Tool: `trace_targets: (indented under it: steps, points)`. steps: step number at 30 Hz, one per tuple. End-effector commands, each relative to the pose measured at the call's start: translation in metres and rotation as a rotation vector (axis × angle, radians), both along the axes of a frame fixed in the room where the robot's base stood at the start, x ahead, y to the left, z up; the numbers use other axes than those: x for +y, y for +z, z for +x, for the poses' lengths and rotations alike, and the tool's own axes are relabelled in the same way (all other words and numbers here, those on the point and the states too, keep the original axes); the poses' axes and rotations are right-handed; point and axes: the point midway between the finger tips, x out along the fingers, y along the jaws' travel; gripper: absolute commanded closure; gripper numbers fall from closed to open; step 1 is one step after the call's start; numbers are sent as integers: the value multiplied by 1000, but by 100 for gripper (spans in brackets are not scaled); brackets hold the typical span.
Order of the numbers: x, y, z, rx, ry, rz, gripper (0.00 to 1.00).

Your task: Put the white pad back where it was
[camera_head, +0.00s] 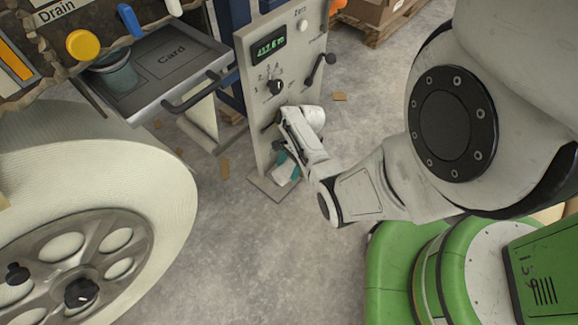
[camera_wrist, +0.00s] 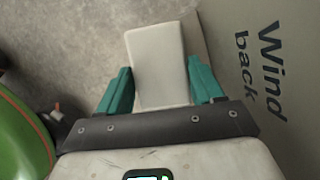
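The white pad (camera_wrist: 160,65) is a pale flat block between the two teal fingers of my gripper (camera_wrist: 160,75) in the wrist view. In the head view my gripper (camera_head: 288,164) is low beside the grey control panel, with the white pad (camera_head: 283,175) partly showing at the fingers near the panel's foot. Whether the pad touches the panel or floor is not clear.
The grey panel (camera_head: 253,115) carries a green display, a dial and a lever; its side reads "Wind back" in the wrist view. A big white roll (camera_head: 150,165) stands left. Floor (camera_head: 235,255) in front is clear.

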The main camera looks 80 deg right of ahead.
Motion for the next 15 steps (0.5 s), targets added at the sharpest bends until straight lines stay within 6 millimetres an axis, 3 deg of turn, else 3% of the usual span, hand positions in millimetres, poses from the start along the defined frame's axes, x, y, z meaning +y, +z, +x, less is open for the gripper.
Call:
trace_targets:
  steps: [6,15]
  points:
    - [0,0,0,0,0,0,12]
    - [0,-1,0,-1,0,-1,12]
